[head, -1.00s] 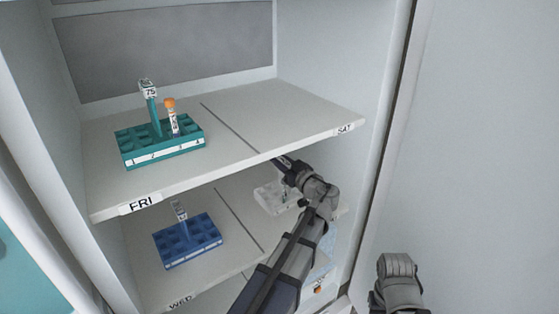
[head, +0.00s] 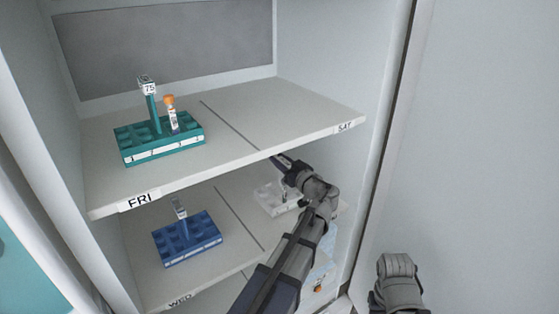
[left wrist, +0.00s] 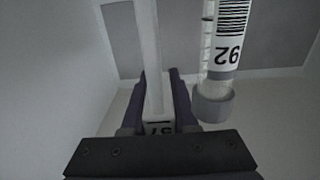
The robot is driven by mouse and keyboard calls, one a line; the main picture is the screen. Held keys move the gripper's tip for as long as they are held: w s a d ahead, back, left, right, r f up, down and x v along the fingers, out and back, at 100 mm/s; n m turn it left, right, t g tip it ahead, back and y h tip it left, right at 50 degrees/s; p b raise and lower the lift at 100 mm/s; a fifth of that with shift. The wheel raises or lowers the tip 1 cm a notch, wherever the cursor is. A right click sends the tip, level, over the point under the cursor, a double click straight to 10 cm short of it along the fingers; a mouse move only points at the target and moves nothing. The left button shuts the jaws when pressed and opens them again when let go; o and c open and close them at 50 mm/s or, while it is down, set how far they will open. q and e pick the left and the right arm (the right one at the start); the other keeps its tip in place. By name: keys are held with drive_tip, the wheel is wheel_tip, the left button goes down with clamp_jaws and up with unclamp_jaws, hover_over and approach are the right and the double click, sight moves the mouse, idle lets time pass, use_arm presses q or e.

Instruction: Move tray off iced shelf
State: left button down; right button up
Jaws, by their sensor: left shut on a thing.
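A white tray (head: 270,203) is on the right half of the middle shelf (head: 232,184), partly hidden by my left arm. My left gripper (head: 284,167) is at the tray, under the upper shelf's front edge. In the left wrist view, its fingers (left wrist: 158,88) are shut on the tray's upright white handle (left wrist: 148,45). A clear tube (left wrist: 221,62) with a grey cap and the number 92 is beside the handle. I cannot tell whether the tray touches the shelf. My right gripper (head: 397,285) is low at the right, its fingers unclear.
A teal tray (head: 160,145) with an orange-capped tube (head: 171,115) is on the upper shelf (head: 270,105), marked FRI and SAT. A blue tray (head: 187,240) is on the middle shelf's left half. Frosty, pale blue stuff (head: 322,262) shows lower right.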

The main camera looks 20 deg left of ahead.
use_arm(q)
drive_tip(key=shift+f+b, duration=0.35)
drive_tip(key=shift+f, duration=0.05)
idle(0.4)
drive_tip(key=c, duration=0.6)
unclamp_jaws()
drive_tip(key=v, duration=0.8)
drive_tip(key=shift+a, duration=0.1)
idle(0.6)
